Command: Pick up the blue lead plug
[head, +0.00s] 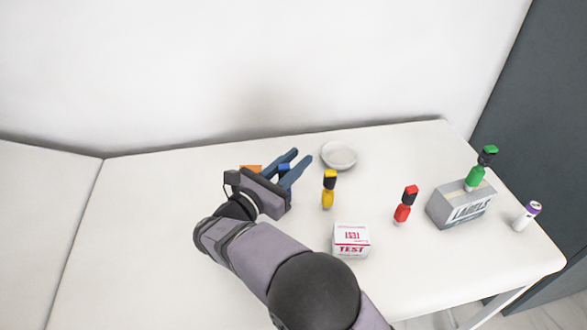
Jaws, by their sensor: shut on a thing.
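The blue lead plug (285,167) shows as a small bright blue piece between the fingers of my gripper (300,157), left of the white dish. My gripper is shut on it, with its dark blue fingers on either side. Much of the plug is hidden by the fingers and gripper body. I cannot tell whether it touches the table.
A white dish (340,155) is behind right. A TEST box (351,242), purple-capped vial (523,218) and orange object (251,168) also show.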

